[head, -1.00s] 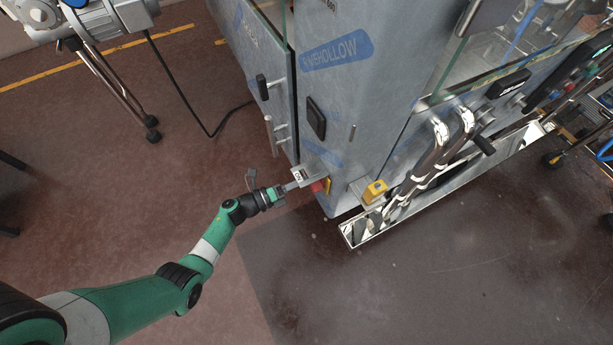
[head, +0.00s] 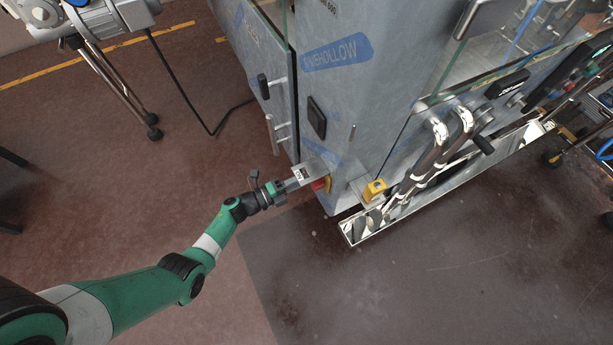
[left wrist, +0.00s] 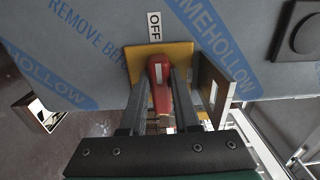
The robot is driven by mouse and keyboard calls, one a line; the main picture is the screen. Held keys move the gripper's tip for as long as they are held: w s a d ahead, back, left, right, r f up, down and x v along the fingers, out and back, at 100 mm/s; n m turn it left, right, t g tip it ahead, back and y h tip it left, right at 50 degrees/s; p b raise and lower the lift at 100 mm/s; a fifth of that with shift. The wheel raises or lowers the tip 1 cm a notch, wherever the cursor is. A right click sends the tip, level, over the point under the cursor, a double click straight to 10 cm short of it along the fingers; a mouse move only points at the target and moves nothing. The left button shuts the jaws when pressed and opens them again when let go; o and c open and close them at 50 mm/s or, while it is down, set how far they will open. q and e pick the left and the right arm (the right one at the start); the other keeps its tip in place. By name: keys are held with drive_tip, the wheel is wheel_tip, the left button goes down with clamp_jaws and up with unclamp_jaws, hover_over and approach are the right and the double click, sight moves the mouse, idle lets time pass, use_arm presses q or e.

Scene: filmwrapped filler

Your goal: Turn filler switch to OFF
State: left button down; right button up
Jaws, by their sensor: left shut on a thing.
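The filler switch is a red handle (left wrist: 159,72) with a white stripe, on a yellow plate (left wrist: 135,58) on the side of the grey filler cabinet. A white OFF label (left wrist: 154,27) is above the plate in the left wrist view, and the stripe lies roughly in line with it. My left gripper (left wrist: 161,82) is shut on the red handle, one finger on each side. In the head view my left gripper (head: 300,178) reaches the cabinet's lower corner, where the red handle (head: 319,185) shows partly beside the fingers. My right gripper is not in view.
A metal bracket (left wrist: 213,88) stands close to the right finger. In the head view a small yellow box (head: 374,190) and thick steel pipes (head: 430,160) are to the right. A grey machine on legs (head: 105,18) is at upper left. The floor around my arm is clear.

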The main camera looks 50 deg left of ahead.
use_arm(q)
drive_tip(key=c, duration=0.6)
unclamp_jaws()
drive_tip(key=shift+c, duration=0.2)
drive_tip(key=p+v, duration=0.3)
drive_tip(key=v, duration=0.8)
drive_tip(key=shift+s, duration=0.35)
drive_tip(key=shift+a, duration=0.1)
